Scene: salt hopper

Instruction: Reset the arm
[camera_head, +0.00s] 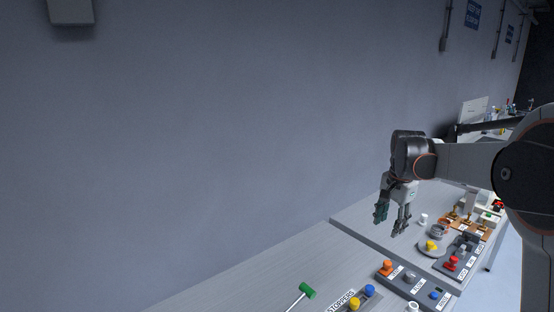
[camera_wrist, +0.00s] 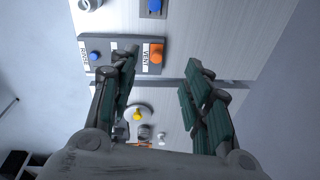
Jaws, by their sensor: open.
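My gripper (camera_head: 391,219) hangs from the arm above the table, fingers pointing down. In the wrist view its two green-padded fingers (camera_wrist: 160,100) are spread apart with nothing between them. The arm reaches in from the right side of the head view, bent at the wrist. Below and beyond the fingers, the table top (camera_head: 270,265) shows, with a grey button panel (camera_head: 412,284) carrying an orange, a grey and a blue knob. The gripper touches nothing that I can see.
A stopper tray (camera_head: 370,304) holds yellow and blue stoppers, with a green-headed mallet (camera_head: 306,291) beside it. A dish with a yellow knob (camera_head: 431,246) and a panel with red knobs (camera_head: 451,263) stand farther right. The grey wall (camera_head: 190,150) runs behind the table.

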